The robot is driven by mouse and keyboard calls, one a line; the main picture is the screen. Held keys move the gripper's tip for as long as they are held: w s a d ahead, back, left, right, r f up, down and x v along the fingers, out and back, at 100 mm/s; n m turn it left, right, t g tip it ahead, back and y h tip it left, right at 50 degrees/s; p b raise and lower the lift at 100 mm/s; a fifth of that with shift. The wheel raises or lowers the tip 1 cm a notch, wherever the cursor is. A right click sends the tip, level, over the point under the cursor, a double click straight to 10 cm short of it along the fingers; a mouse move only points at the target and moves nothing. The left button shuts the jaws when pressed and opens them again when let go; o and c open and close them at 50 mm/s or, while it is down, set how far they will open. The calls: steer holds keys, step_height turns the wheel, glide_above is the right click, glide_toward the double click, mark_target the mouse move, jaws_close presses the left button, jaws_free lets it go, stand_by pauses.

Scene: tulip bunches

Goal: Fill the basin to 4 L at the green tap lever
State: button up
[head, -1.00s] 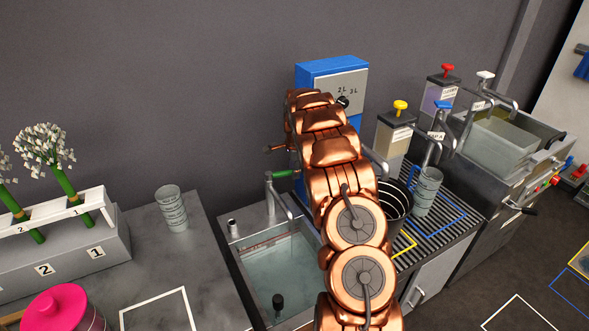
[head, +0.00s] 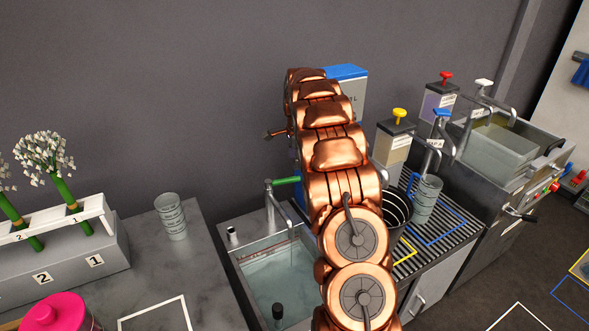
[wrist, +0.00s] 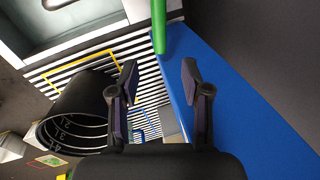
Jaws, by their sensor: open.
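The basin (head: 232,262) is a steel sink at the centre holding pale water; its level cannot be read. The green tap lever (head: 287,181) sits on the grey tap (head: 268,205) at its back edge. A thin pale line below the spout may be running water. In the wrist view, a green bar (wrist: 159,25), apparently the lever, lies beyond and between the fingertips. My gripper (wrist: 160,78) is open and empty, apart from it. In the head view, my copper arm hides the gripper and the basin's right side.
A black bucket (wrist: 75,112) stands on the striped drain rack right of the basin, close to my gripper. Yellow, blue, red and white taps stand farther right.

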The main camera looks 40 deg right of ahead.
steer(key=shift+s+a+r, duration=0.1)
steer(key=shift+s+r, duration=0.05)
steer(key=shift+r, duration=0.55)
steer(key=shift+s+r, duration=0.15)
steer(key=shift+r, duration=0.55)
